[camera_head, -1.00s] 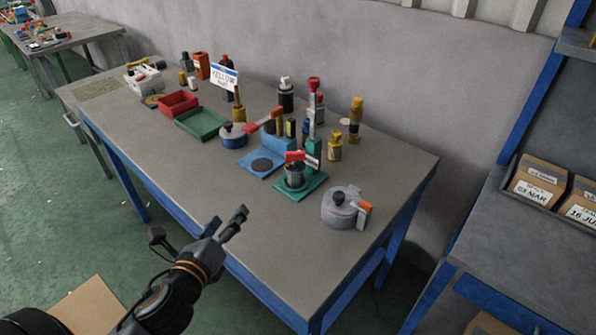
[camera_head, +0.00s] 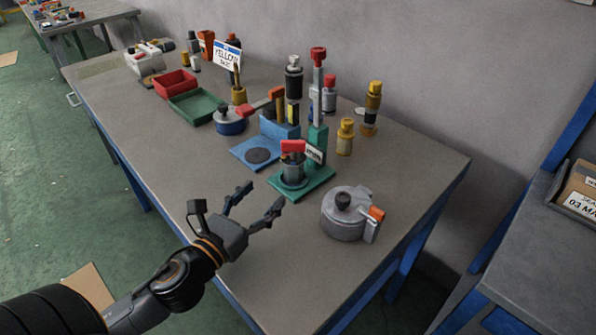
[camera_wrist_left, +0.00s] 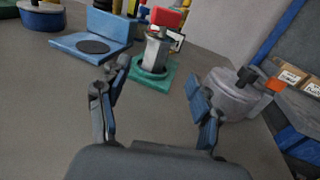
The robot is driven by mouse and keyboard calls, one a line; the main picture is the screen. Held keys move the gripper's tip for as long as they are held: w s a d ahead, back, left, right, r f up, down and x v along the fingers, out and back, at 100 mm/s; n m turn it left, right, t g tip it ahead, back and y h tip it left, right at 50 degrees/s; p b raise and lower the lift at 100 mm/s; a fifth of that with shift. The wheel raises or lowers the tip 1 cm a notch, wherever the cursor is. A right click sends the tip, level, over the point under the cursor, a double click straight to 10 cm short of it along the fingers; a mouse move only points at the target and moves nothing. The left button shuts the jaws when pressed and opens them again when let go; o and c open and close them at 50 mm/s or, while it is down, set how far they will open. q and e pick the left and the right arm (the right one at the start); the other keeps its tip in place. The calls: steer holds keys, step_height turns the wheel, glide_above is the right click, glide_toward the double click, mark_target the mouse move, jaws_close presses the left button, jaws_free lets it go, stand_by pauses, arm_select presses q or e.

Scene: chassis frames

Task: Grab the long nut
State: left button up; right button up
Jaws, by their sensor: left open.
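A grey metal cylinder that looks like the long nut (camera_head: 294,172) stands upright on the green base of a small press-like stand (camera_head: 318,180), under its red head (camera_head: 293,146). In the left wrist view the long nut (camera_wrist_left: 156,54) shows flat sides and stands ahead, between the fingers. My left gripper (camera_head: 259,201) is open and empty above the table's front part, short of the green stand. Its two spread fingers also show in the left wrist view (camera_wrist_left: 160,82). My right gripper is not in view.
A grey round pot-like fixture (camera_head: 344,217) with an orange-tipped handle stands right of the green stand. A blue stand (camera_head: 252,153) is on its left. Several bottles, a red bin (camera_head: 176,82) and a green tray (camera_head: 196,108) stand farther back. The table's front left is clear.

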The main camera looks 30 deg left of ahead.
mark_target(288, 169)
arm_select(q)
steer(key=w, duration=0.5)
steer(key=w+p, duration=0.1)
steer(key=w, duration=0.1)
steer(key=shift+w+d, duration=0.15)
steer(key=shift+d, duration=0.1)
steer(key=shift+w+d+f+b, duration=0.1)
steer(key=shift+w+b, duration=0.2)
steer(key=shift+w, duration=1.25)
steer(key=shift+w+d+f+b, duration=0.1)
steer(key=shift+w+b, duration=0.2)
steer(key=shift+w, duration=1.2)
jaws_close()
